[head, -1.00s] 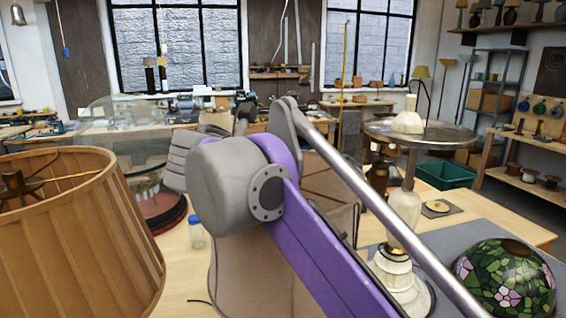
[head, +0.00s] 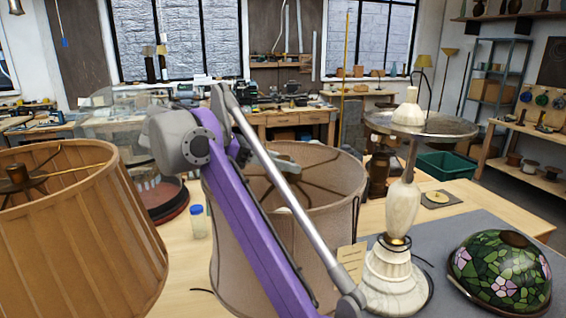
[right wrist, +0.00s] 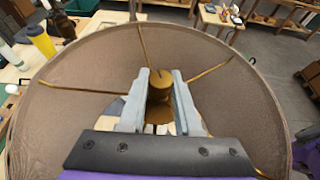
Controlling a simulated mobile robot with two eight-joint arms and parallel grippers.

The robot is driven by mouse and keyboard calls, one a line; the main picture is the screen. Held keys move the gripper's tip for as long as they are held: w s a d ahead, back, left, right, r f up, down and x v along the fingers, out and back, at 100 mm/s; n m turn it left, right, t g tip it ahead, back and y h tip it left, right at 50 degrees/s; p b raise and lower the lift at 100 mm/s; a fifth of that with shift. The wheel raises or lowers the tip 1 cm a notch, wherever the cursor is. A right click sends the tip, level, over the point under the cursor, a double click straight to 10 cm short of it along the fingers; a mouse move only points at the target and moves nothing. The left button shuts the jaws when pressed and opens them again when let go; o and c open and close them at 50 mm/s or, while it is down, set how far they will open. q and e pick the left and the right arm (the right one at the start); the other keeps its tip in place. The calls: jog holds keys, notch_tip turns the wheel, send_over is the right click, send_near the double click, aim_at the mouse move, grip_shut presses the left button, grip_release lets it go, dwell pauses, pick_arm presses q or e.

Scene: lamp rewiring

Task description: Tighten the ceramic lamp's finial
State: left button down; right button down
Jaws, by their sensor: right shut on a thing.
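A beige-grey fabric lampshade (head: 340,185) stands at the middle of the bench, partly behind my right arm. Its brass spokes meet at a brass finial (right wrist: 160,88) at the centre in the right wrist view. My right gripper (right wrist: 160,74) reaches into the top of this shade, with one grey finger on each side of the finial, shut on it. In the head view, the grey right gripper (head: 285,165) shows only in part at the shade's opening, and the finial is hard to make out. The lamp body under this shade is hidden. My left gripper is not in view.
A tan pleated shade (head: 85,235) fills the left foreground. A pale stone lamp (head: 403,205) with a metal disc stands right of the held shade. A stained-glass shade (head: 500,270) lies on the grey mat (head: 445,240). A blue-capped jar (head: 198,222) stands left.

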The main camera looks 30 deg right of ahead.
jog(key=shift+m+g, duration=0.3)
jog(key=shift+g, duration=0.1)
jog(key=c, duration=0.6)
grip_release()
jog(key=shift+s+r, duration=0.1)
jog(key=shift+s, duration=0.05)
